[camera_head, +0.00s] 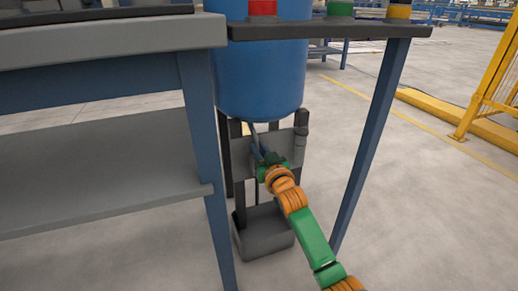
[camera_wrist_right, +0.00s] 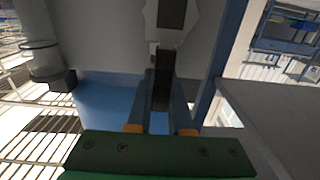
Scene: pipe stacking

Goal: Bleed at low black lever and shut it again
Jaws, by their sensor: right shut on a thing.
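The black lever (camera_wrist_right: 161,90) shows in the right wrist view as a dark bar running down from a light grey faceted fitting (camera_wrist_right: 150,14). My right gripper (camera_wrist_right: 162,82) is shut on the lever, with a finger on each side. In the head view the right gripper (camera_head: 259,151) is in front of the grey plate (camera_head: 242,158) below the blue tank (camera_head: 262,75). The lever is too small and covered to make out there. How far it is turned cannot be told. My left gripper is not in view.
A dark grey open box (camera_head: 265,240) stands on the floor below the tank. A blue-legged bench with a grey shelf (camera_head: 95,175) is close on the left. A slanted blue post (camera_head: 372,135) stands right of my right arm.

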